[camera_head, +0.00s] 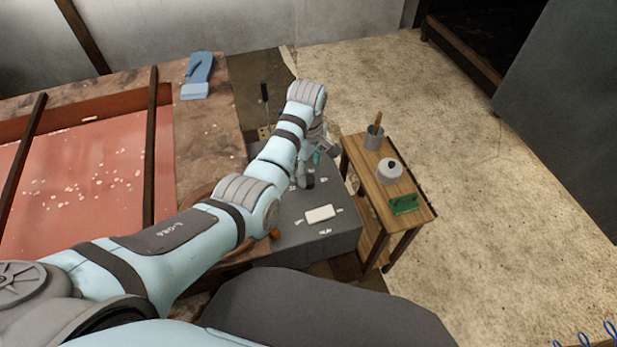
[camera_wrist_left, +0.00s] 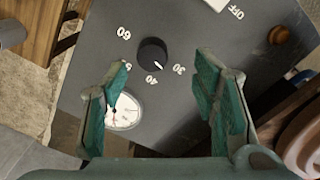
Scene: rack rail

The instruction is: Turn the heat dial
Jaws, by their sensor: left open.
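The heat dial (camera_wrist_left: 152,54) is a round black knob with a white pointer mark, on the top of a grey control box. White numbers surround it; 60, 40 and 30 are readable, and the pointer lies between 40 and 30. In the left wrist view my left gripper (camera_wrist_left: 160,92) is open, its two green-padded fingers apart, with the dial just beyond the gap between the tips. In the head view the left gripper (camera_head: 318,152) is over the grey box (camera_head: 340,245), and my arm hides part of the box. My right gripper is not in view.
A white rocker switch (camera_head: 320,214) sits on the box; a round gauge (camera_wrist_left: 124,112) shows near the left finger. A small wooden table (camera_head: 408,215) with a cup, a white pot and a green item stands to the right. A blue glove (camera_head: 198,75) lies at the back left.

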